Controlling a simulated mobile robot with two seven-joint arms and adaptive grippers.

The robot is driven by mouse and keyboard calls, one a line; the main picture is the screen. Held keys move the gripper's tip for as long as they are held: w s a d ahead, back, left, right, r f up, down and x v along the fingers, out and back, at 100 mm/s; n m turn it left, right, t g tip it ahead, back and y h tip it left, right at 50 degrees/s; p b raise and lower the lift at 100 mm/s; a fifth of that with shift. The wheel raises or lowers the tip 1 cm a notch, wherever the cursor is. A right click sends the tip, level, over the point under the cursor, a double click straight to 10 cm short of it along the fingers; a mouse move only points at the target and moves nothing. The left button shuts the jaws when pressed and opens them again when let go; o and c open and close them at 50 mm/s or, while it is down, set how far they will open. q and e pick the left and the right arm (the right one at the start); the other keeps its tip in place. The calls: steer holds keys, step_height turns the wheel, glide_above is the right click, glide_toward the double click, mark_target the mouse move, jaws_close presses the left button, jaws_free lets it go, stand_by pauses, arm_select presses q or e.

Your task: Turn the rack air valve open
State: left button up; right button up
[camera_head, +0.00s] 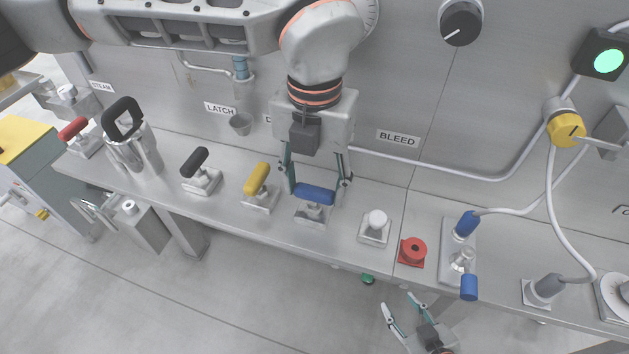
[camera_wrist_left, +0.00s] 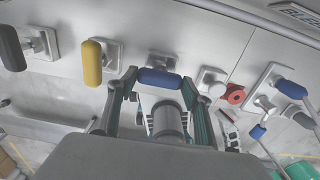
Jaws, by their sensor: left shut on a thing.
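A blue-handled valve (camera_head: 314,195) stands on the steel rack shelf, its handle lying roughly across the picture. My left gripper (camera_head: 319,187) reaches down over it and is shut on the blue handle, one finger at each end. The left wrist view also shows the blue handle (camera_wrist_left: 158,77) between the fingertips. No readable label for this valve shows; the sign behind my left wrist is mostly hidden. My right gripper (camera_head: 401,304) is below the shelf's front edge, open and empty.
A yellow-handled valve (camera_head: 257,179) and a black-handled valve (camera_head: 195,163) stand to the left. A white knob (camera_head: 376,220), a red round part (camera_head: 412,251) and blue hose fittings (camera_head: 467,224) are to the right. The steel back wall (camera_head: 420,90) rises close behind.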

arm_select(q)
steer(key=shift+r, duration=0.15)
steer(key=o, duration=1.1)
